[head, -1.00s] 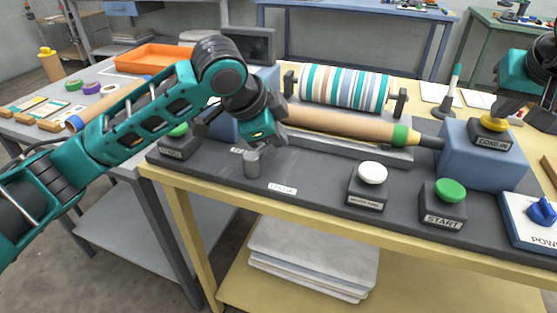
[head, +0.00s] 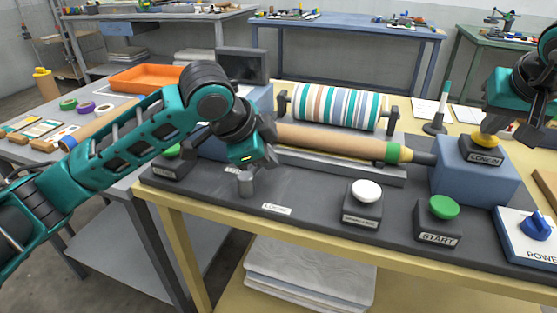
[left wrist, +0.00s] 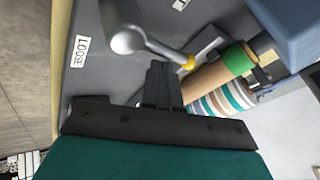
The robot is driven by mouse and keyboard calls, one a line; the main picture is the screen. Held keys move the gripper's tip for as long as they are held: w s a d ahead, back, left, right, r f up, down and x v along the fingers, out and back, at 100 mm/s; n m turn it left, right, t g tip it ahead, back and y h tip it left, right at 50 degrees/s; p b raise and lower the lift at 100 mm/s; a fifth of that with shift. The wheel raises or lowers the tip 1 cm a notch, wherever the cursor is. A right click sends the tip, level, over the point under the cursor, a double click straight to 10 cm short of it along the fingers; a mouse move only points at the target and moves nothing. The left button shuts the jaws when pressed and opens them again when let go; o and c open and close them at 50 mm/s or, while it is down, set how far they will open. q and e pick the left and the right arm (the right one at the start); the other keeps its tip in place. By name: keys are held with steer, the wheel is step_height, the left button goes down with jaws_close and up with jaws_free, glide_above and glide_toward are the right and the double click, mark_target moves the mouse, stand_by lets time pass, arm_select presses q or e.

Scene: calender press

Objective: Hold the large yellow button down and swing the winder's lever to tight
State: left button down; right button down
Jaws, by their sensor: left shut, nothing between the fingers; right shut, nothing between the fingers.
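The large yellow button (head: 487,139) sits on a dark labelled box on a blue block at the right. My right gripper (head: 494,127) is shut at the button's top; I cannot tell whether it presses it. The winder's lever shows in the left wrist view as a grey arm with a round knob (left wrist: 128,39), near the LOOSE label (left wrist: 82,50). In the head view its grey upright grip (head: 246,184) stands near the bench's front edge. My left gripper (head: 264,158) is shut and empty close above the grip; its fingers (left wrist: 160,68) appear apart from the knob.
The tan roll (head: 340,143) and striped roll (head: 335,107) lie behind the lever. A white button (head: 366,190), a green START button (head: 437,207) and a blue power knob (head: 538,225) stand along the front. An orange tray (head: 145,78) is at the back left.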

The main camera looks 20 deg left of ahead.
arm_select(q)
steer(key=shift+s+a, duration=0.1)
steer(key=shift+s, duration=0.2)
steer(key=d, duration=0.3)
steer(key=d+r, duration=0.1)
steer(key=shift+s+d, duration=0.25)
steer(key=s+d+r, duration=0.3)
steer(key=s+r, duration=0.1)
steer(key=r, duration=0.4)
steer(key=w+a+r+m+g, duration=0.5)
steer(key=w+a+m+g, duration=0.1)
steer(key=w+a+g, duration=0.15)
steer(key=shift+t, duration=0.45)
steer(key=f, duration=0.8)
steer(key=s+f, duration=0.1)
steer(key=f, duration=0.2)
steer(key=shift+a+f, duration=0.25)
steer(key=shift+f, duration=0.15)
steer(key=shift+w+a+f, duration=0.1)
steer(key=shift+a+f, duration=0.2)
steer(key=shift+f, duration=0.1)
